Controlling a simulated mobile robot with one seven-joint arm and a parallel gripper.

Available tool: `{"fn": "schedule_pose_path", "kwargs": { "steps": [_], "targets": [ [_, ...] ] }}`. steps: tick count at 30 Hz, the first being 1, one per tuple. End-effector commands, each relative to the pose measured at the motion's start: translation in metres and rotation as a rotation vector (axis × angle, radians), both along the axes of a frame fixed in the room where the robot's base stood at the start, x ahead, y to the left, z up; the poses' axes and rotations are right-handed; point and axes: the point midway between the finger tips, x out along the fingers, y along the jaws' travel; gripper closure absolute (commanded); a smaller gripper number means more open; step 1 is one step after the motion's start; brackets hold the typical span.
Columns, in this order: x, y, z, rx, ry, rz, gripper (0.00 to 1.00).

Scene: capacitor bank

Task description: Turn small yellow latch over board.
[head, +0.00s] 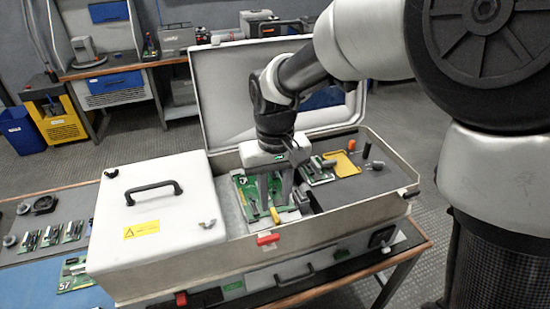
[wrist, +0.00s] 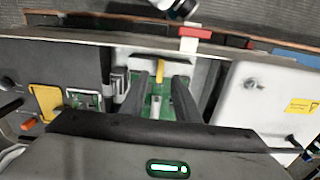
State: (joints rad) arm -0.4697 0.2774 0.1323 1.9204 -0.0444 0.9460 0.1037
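The small yellow latch (head: 276,215) stands at the front edge of a green circuit board (head: 246,199) in the open case. In the wrist view the yellow latch (wrist: 160,70) points lengthwise between my fingertips, with the green board (wrist: 155,106) below. My gripper (head: 277,208) points down over the board, close to the latch. In the wrist view my gripper (wrist: 160,79) has its two dark fingers apart, one on each side of the latch's line. Contact with the latch cannot be told. Part of the board is hidden by the fingers.
The case's raised lid (head: 225,95) stands behind my arm. A closed white box (head: 150,205) with a black handle is on the left. A red clasp (head: 267,239) is on the front wall. A second board (head: 318,172) and yellow plate (head: 341,164) lie right.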

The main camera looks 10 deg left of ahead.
Motion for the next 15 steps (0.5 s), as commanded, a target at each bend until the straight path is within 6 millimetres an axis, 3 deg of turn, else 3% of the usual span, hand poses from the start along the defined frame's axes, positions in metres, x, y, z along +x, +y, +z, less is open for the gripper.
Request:
{"fn": "schedule_pose_path", "kwargs": {
  "steps": [1,9,15],
  "targets": [
    [0.001,0.0,0.016,0.003,-0.006,-0.001,0.71],
    [0.0,0.001,0.082,0.003,-0.005,0.001,0.71],
    [0.0,0.001,0.117,0.002,-0.003,0.001,0.71]
  ]
}}
